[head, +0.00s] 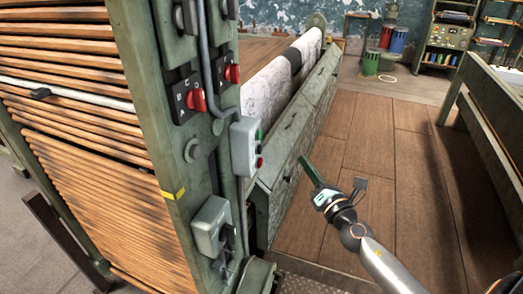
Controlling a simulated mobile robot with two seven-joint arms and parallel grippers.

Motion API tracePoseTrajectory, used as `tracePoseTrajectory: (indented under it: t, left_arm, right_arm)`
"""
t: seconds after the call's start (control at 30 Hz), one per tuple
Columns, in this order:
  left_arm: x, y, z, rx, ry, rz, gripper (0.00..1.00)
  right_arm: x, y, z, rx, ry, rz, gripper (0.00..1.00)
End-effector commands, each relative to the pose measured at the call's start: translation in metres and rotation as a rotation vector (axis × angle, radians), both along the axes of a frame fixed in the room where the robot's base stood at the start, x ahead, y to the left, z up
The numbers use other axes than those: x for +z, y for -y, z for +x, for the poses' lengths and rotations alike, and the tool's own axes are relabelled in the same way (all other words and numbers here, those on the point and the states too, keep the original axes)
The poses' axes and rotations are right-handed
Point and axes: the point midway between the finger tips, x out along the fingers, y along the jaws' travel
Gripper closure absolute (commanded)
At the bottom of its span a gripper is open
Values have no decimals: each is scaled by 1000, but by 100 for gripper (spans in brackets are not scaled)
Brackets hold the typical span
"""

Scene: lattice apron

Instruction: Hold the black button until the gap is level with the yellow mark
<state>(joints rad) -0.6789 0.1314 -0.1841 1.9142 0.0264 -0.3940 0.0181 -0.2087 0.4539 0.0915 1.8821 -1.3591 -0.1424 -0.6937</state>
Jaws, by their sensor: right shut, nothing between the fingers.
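The slatted wooden lattice (80,165) fills the left of the head view. A pale bar (75,92) crosses its upper part, where the row of slats is broken; this looks like the gap. The yellow mark (173,194) is on the green frame post, clearly lower than that bar. A grey control box (244,147) on the post has a green and a red button on its right face; I cannot make out a black button for certain. My right gripper (307,167) is shut and empty, to the right of the box and apart from it. My left gripper is out of view.
Red rotary switches (197,100) and a lower grey box (211,225) sit on the post. A green machine side panel (290,150) runs back behind the control box. The wooden floor (390,150) at right is mostly clear; a bench edge (487,120) bounds it.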

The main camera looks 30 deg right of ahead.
Motion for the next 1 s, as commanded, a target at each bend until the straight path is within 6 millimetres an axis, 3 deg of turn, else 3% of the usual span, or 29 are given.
tracePoseTrajectory:
  t: [0.27, 0.7, 1.0]
  left_arm:
    - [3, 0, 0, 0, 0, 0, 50]
    - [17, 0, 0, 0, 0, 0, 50]
    - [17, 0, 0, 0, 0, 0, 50]
  right_arm:
    - [1, -5, 6, 0, 0, 3, 100]
    - [1, -43, 50, 0, 1, 5, 100]
    - [0, -56, 66, 0, 0, 3, 100]
